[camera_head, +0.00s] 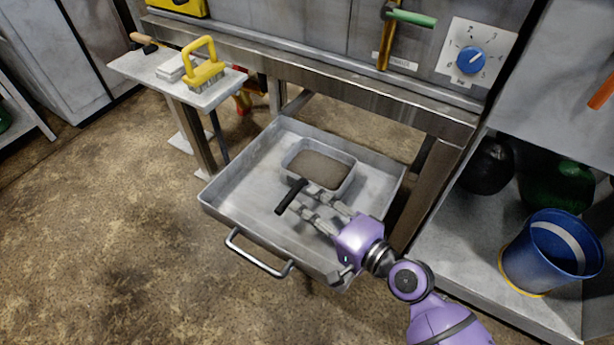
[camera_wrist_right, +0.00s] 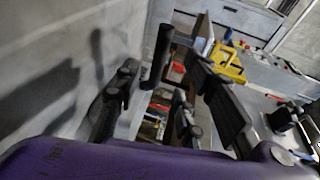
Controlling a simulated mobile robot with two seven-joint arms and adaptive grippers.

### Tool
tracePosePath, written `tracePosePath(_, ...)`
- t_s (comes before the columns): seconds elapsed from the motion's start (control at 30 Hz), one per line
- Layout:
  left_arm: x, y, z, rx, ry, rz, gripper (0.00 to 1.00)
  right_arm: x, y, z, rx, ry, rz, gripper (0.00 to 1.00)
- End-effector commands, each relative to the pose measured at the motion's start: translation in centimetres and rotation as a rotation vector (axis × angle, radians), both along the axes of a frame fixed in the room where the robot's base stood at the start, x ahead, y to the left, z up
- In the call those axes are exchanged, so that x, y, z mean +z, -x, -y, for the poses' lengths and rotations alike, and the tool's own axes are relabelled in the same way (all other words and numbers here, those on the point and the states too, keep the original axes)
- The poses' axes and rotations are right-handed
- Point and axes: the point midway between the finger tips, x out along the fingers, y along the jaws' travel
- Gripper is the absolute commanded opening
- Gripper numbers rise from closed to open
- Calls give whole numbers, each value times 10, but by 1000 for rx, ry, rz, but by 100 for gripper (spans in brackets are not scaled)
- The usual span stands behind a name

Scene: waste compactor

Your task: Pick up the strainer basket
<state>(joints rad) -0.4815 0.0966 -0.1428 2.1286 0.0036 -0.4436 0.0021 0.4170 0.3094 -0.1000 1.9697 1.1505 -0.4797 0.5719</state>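The strainer basket (camera_head: 345,182) is a small rectangular metal basket with a brownish mesh bottom. It sits inside a large grey pulled-out tray (camera_head: 225,192). Its black bar handle (camera_head: 290,197) sticks out on the near left side. My right gripper (camera_head: 304,202) is over the tray, in front of the basket, with its fingers pointing left towards the handle. The fingers are apart. In the right wrist view, a dark bar that looks like the handle (camera_wrist_right: 158,55) shows between the open fingers, and I see no grip on it. My left gripper is not in view.
The tray has a front pull handle (camera_head: 258,254) and raised walls. A small side table (camera_head: 212,97) with a yellow-handled brush (camera_head: 205,66) stands at the left. A blue bucket (camera_head: 548,255) is on a low shelf at the right. The floor at the left is clear.

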Motion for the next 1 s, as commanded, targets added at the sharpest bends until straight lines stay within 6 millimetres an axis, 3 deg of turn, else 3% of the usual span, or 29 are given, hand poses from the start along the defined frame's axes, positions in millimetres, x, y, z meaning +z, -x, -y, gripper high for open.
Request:
tracePosePath(0.5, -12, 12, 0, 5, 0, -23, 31, -15, -47, -46, 0, -1, 2, 37)
tracePosePath(0.8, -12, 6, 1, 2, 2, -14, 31, -16, -51, -49, 0, -1, 2, 37)
tracePosePath(1.0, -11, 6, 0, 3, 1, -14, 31, -16, -51, -49, 0, 0, 1, 13)
